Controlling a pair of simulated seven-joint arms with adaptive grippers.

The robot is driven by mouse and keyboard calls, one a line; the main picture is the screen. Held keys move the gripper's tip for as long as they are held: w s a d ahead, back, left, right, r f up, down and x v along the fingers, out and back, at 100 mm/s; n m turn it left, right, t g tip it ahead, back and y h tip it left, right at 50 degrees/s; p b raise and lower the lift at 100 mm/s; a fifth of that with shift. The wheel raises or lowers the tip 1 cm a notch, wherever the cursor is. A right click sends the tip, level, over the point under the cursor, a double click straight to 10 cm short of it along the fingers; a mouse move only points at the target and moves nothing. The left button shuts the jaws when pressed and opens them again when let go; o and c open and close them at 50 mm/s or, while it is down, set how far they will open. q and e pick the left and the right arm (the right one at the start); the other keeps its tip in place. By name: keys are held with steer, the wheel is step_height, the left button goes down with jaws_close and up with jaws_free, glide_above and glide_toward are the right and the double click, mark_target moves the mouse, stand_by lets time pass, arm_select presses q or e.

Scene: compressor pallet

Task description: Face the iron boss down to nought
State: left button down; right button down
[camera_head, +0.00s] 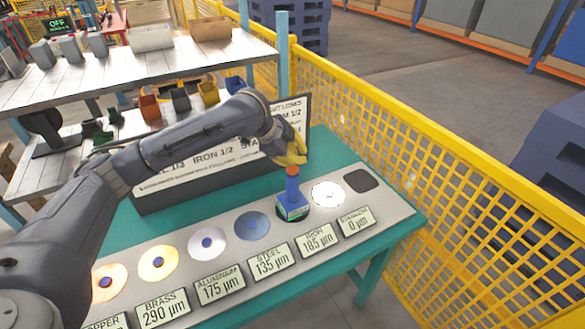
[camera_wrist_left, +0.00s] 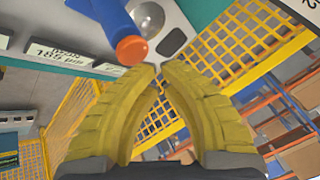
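The row plate (camera_head: 120,283) carries round bosses, with labels along its front. A blue tool (camera_head: 293,188) with an orange cap stands upright over the spot behind the label "IRON 185 µm" (camera_head: 318,241). It hides the iron boss beneath it. My left gripper (camera_head: 293,160) has yellow fingers and is just above the cap. In the left wrist view the finger tips (camera_wrist_left: 159,66) nearly meet, with nothing between them. The orange cap (camera_wrist_left: 131,50) lies beside the tips, outside the fingers. My right gripper is not in view.
A bright boss (camera_head: 328,195) and a dark square pad (camera_head: 361,181) lie right of the tool. The steel boss (camera_head: 252,226) is on its left. A lettered board (camera_head: 215,163) stands behind the plate. A yellow mesh fence (camera_head: 440,195) runs along the right.

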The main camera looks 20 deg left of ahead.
arm_select(q)
steer(key=shift+f, duration=0.25)
steer(key=shift+f, duration=0.2)
steer(key=shift+f, duration=0.7)
stand_by(1.3)
steer(key=shift+r, duration=1.15)
steer(key=shift+r, duration=2.5)
steer(key=shift+a, duration=0.1)
